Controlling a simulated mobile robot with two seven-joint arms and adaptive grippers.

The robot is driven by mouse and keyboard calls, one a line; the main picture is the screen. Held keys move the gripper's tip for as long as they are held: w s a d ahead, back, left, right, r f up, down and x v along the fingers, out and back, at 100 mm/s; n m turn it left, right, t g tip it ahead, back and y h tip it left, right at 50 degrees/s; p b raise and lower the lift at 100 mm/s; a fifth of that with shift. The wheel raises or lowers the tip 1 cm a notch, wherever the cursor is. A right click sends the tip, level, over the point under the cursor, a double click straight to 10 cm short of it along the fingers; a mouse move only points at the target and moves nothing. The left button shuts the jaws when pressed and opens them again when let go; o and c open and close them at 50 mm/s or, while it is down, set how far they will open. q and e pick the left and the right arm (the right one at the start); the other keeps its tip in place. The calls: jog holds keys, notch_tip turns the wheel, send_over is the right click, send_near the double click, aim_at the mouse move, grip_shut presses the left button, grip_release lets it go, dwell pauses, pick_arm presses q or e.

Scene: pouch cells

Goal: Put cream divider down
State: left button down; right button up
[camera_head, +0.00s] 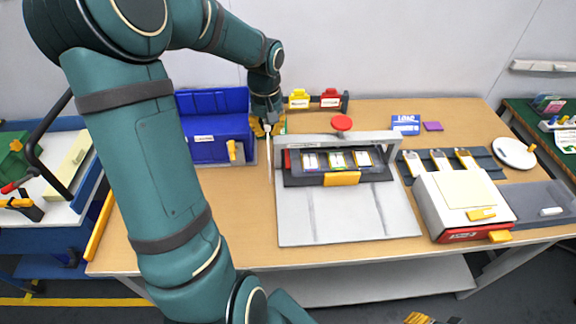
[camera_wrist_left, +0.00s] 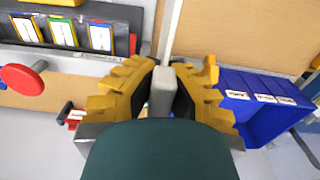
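My left gripper (camera_head: 268,128) has yellow fingers and is over the back of the table, between the blue bin and the press-like fixture. In the left wrist view the gripper (camera_wrist_left: 162,92) is shut on the pale grip block of the cream divider (camera_wrist_left: 171,28). The divider shows nearly edge-on as a thin pale strip. In the head view the divider (camera_head: 269,160) hangs upright below the fingers, beside the fixture's left edge. I cannot tell whether its lower end touches the table. Only yellow tips of my right gripper (camera_head: 420,318) show at the bottom edge.
The blue bin (camera_head: 212,128) stands left of the divider. The grey fixture (camera_head: 340,222) with several pouch cells and a red knob (camera_head: 342,123) is to its right. A white box (camera_head: 445,205) stands farther right. Bare wood (camera_head: 190,225) lies at front left.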

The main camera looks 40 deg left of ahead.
pick_arm(q)
notch_tip(320, 180, down, 17)
jog(key=b, duration=0.3)
jog(key=shift+w+r, duration=0.1)
jog(key=shift+r, duration=0.15)
jog(key=shift+f, duration=0.25)
jog(key=c, duration=1.1)
grip_release()
jog(key=shift+c, duration=0.2)
jog(key=shift+r, duration=0.1)
